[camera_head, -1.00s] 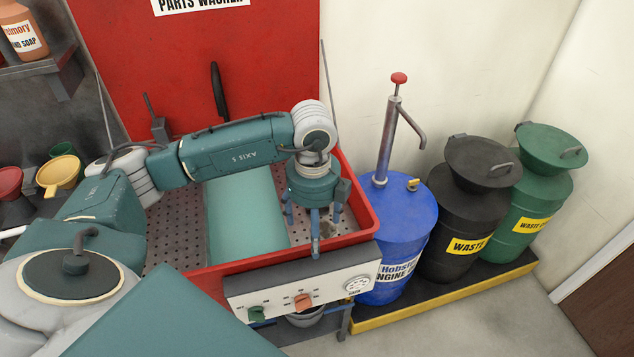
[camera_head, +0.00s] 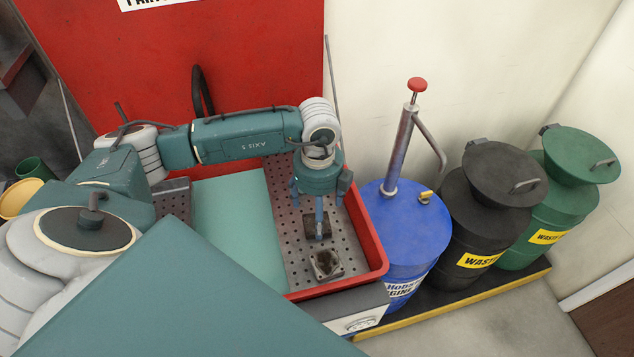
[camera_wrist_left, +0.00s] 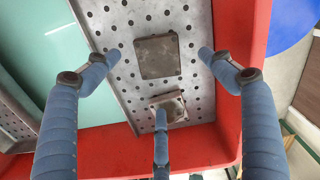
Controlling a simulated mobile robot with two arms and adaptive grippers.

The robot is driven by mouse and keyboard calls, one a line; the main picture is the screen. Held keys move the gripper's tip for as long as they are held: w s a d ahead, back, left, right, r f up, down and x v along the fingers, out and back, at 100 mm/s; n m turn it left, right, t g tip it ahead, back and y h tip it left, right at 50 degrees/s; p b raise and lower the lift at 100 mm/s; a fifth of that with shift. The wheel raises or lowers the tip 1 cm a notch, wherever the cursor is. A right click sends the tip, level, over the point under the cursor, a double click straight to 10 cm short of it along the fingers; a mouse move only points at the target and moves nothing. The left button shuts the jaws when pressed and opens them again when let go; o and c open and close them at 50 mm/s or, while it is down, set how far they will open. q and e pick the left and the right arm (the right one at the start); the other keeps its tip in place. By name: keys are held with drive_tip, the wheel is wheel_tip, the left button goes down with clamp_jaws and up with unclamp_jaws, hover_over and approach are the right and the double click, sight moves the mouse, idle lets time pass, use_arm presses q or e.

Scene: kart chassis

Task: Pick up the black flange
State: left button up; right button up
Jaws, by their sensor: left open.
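Two square parts lie on the perforated metal tray of the red parts washer. The darker flat one (camera_head: 317,226), dark brown to black, also shows in the left wrist view (camera_wrist_left: 157,56). The other, a greyish square flange with a round hollow (camera_head: 327,265), lies nearer the front wall and also shows in the left wrist view (camera_wrist_left: 170,105). I cannot tell surely which is the black flange. My left gripper (camera_head: 319,207) is open and empty above them, its blue fingers (camera_wrist_left: 159,75) spread around the darker part. One finger partly covers the greyish flange. My right gripper is not in view.
The washer's red rim (camera_head: 372,250) surrounds the tray. A pale teal panel (camera_head: 240,225) lies left of the parts. A blue drum (camera_head: 405,235) with a hand pump, a black waste can (camera_head: 478,225) and a green one (camera_head: 565,210) stand at right.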

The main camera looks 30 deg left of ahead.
use_arm(q)
drive_tip(key=shift+a+f, duration=0.1)
drive_tip(key=shift+f, duration=0.25)
drive_tip(key=f+p, duration=0.2)
drive_tip(key=f, duration=0.1)
drive_tip(key=shift+w+a+f, duration=0.15)
drive_tip(key=shift+a+f, duration=0.05)
drive_tip(key=shift+f, duration=0.65)
drive_tip(key=c, duration=0.8)
drive_tip(key=shift+w, duration=0.1)
drive_tip(key=c, duration=1.2)
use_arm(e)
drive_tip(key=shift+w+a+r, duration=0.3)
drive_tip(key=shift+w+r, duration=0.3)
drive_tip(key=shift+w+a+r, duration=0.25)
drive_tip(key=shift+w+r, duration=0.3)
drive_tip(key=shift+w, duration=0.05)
use_arm(q)
drive_tip(key=shift+r, duration=0.2)
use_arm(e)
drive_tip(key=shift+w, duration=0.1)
